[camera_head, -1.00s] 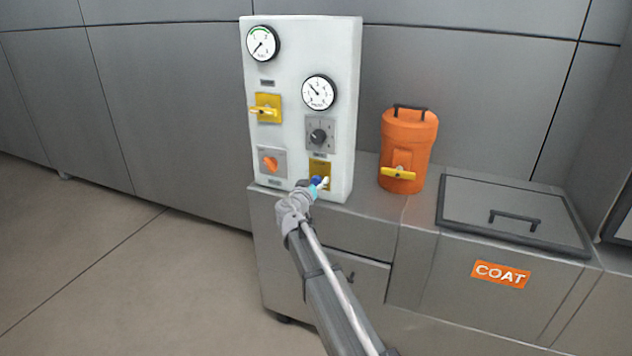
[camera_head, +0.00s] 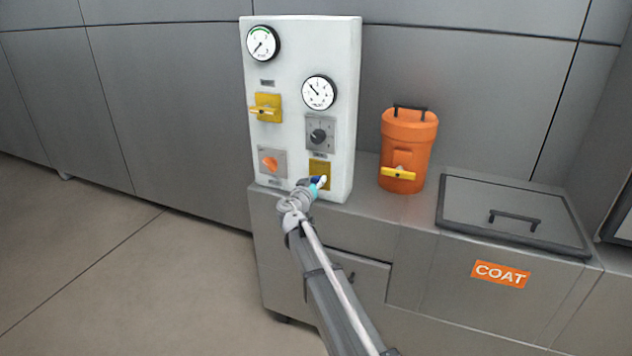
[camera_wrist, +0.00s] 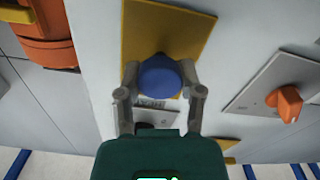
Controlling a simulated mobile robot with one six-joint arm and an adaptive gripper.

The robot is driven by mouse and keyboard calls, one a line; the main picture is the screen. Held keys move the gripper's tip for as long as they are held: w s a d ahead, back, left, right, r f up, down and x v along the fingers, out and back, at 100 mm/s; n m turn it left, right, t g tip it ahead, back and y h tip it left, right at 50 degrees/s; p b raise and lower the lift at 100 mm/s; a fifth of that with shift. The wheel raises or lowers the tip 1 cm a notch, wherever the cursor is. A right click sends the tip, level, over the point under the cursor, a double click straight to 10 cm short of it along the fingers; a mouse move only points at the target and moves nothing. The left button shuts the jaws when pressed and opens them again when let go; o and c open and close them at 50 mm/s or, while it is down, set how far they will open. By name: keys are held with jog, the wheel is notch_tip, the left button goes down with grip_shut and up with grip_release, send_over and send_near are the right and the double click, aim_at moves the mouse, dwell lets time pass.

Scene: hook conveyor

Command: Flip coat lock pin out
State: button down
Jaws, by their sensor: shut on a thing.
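The lock pin, a blue round knob (camera_wrist: 159,77), sits on a yellow plate (camera_wrist: 180,38) low on the white control panel. In the wrist view my gripper (camera_wrist: 159,83) has a finger on each side of the knob and is shut on it. In the head view my gripper (camera_head: 316,183) is at the lower right of the panel, in front of the yellow plate (camera_head: 321,169). It covers most of the knob there. How far the pin sticks out from the plate cannot be told.
An orange canister (camera_head: 408,140) and a lidded COAT tank (camera_head: 512,215) stand to the right.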

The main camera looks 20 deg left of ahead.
jog(key=shift+s, duration=1.95)
jog(key=shift+c, duration=1.1)
grip_release()
jog(key=s, duration=1.2)
jog(key=shift+d, duration=0.15)
